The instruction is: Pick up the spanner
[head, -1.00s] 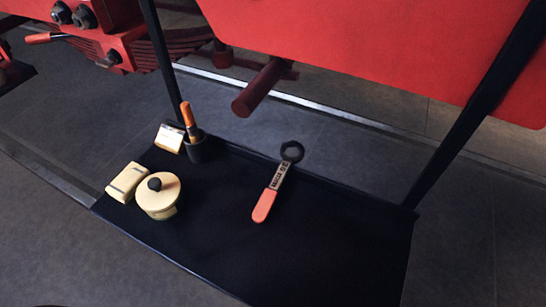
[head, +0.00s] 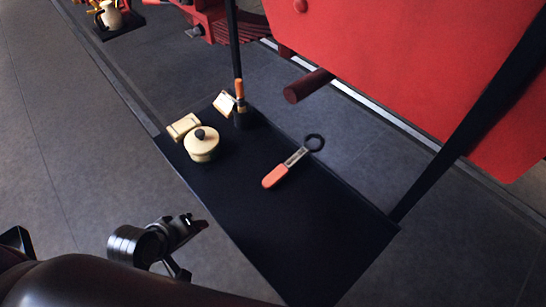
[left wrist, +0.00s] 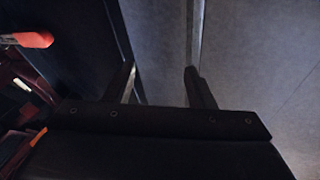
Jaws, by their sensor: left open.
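The spanner (head: 292,163) lies flat on the black tray (head: 270,215) in the head view. It has an orange handle, a grey shank with lettering and a dark ring end pointing up and right. My left gripper (head: 194,248) is at the lower left, beside the tray's left edge and well apart from the spanner. In the left wrist view its two fingers (left wrist: 162,85) stand apart with nothing between them. An orange handle (left wrist: 28,40) shows at upper left there; I cannot tell whose it is. My right gripper is out of view.
A cream lidded pot (head: 202,147), a cream block (head: 183,126), a small card (head: 224,103) and a dark cup (head: 244,118) with an orange-handled tool share the tray. A red machine with a round bar (head: 309,86) overhangs the back.

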